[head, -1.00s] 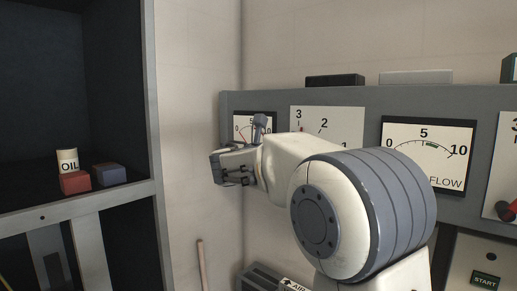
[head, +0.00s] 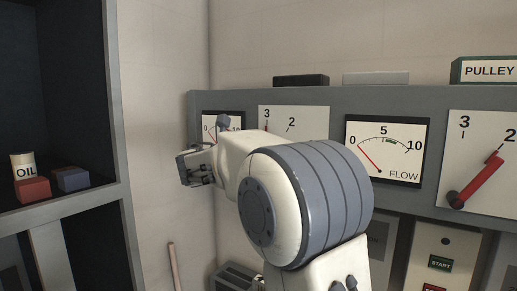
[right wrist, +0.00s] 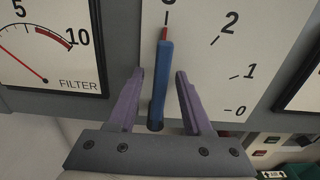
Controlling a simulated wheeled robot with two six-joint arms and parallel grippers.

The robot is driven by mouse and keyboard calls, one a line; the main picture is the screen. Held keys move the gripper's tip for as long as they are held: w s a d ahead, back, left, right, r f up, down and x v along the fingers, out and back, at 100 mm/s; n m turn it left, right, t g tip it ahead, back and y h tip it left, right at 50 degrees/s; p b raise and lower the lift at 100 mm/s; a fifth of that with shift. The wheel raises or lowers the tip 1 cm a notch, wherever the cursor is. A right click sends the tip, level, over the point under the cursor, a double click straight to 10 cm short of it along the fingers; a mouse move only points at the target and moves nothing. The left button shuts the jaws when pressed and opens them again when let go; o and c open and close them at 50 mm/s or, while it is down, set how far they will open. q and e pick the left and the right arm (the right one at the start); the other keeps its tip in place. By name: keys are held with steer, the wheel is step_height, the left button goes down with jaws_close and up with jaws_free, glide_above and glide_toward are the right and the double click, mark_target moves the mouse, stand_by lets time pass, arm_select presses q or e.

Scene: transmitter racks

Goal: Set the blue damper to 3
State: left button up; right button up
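The blue damper lever (right wrist: 161,85) stands nearly upright on its white dial (right wrist: 215,65) in the right wrist view. Its top end meets the red mark below the topmost numeral, which is cut off there. The head view shows that numeral as 3 on the dial (head: 315,122), where my arm hides the lever. My right gripper (right wrist: 160,72) has its two purple fingers on either side of the lever, with gaps on both sides. It is open. In the head view my right gripper (head: 196,166) is at the panel's left end. My left gripper is in neither view.
The FILTER gauge (right wrist: 50,45) is left of the dial. The FLOW gauge (head: 387,150) and a red lever (head: 481,181) near 2 are farther right on the grey panel (head: 339,112). A shelf at left holds an OIL can (head: 24,166) and red and blue blocks.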

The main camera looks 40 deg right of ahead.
steer(key=b+v, duration=0.4)
steer(key=v, duration=0.6)
steer(key=shift+a+b, duration=0.25)
steer(key=shift+b, duration=0.05)
steer(key=s+a+f+m+g+y+b, duration=0.1)
steer(key=s+a+f+m+y, duration=0.2)
steer(key=f, duration=0.6)
steer(key=s+a+f+y+b, duration=0.1)
steer(key=s+a+f+y, duration=0.1)
steer(key=a+f+y, duration=0.5)
steer(key=s+a+f+m+g+b, duration=0.1)
steer(key=s+a+f+m, duration=0.15)
steer(key=f, duration=0.85)
steer(key=s+a+f+m+g+y+b, duration=0.1)
steer(key=s+a+f+m, duration=0.4)
steer(key=s, duration=0.5)
steer(key=s+a+f+m+g+y+b, duration=0.1)
steer(key=s+a+f+m+g+y, duration=0.2)
steer(key=s+a+f, duration=0.6)
step_height(320, 180, down, 3)
steer(key=s+m+y, duration=0.1)
steer(key=m+y, duration=0.1)
steer(key=y, duration=0.1)
steer(key=shift+s+a+r+g+y+b, duration=0.15)
steer(key=shift+s+a+g+y+b, duration=0.15)
steer(key=shift+a+g+b, duration=0.1)
